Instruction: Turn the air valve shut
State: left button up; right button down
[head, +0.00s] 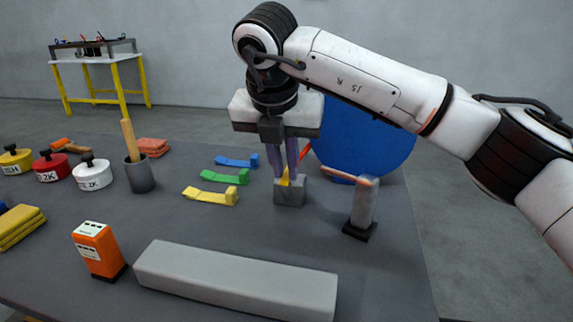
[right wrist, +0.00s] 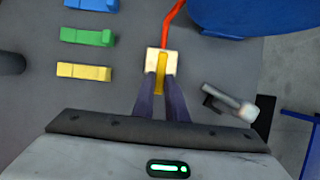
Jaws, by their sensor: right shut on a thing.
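The air valve is a grey block (head: 290,191) on the table with a yellow handle (head: 285,177) on top. A red hose runs from it toward a big blue round thing behind. In the right wrist view the valve block (right wrist: 152,61) is pale, and the yellow handle (right wrist: 160,78) lies lengthwise, in line with the red hose (right wrist: 172,22). My right gripper (head: 288,178) points straight down over the valve, its two dark fingers shut on the yellow handle. The fingers hide part of the handle. My left gripper is not in view.
A grey upright tool (head: 365,203) on a black base stands close to the right of the valve. Blue, green and yellow clips (head: 211,196) lie to the left. A long grey bar (head: 235,281) lies in front. Lidded pots (head: 92,174) and a cup (head: 140,176) stand farther left.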

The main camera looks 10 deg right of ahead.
jog(key=c, duration=1.8)
grip_release()
jog(key=shift+o, duration=0.2)
jog(key=shift+r, duration=0.1)
jog(key=v, duration=1)
jog(key=shift+p, duration=0.3)
jog(key=shift+s, duration=0.1)
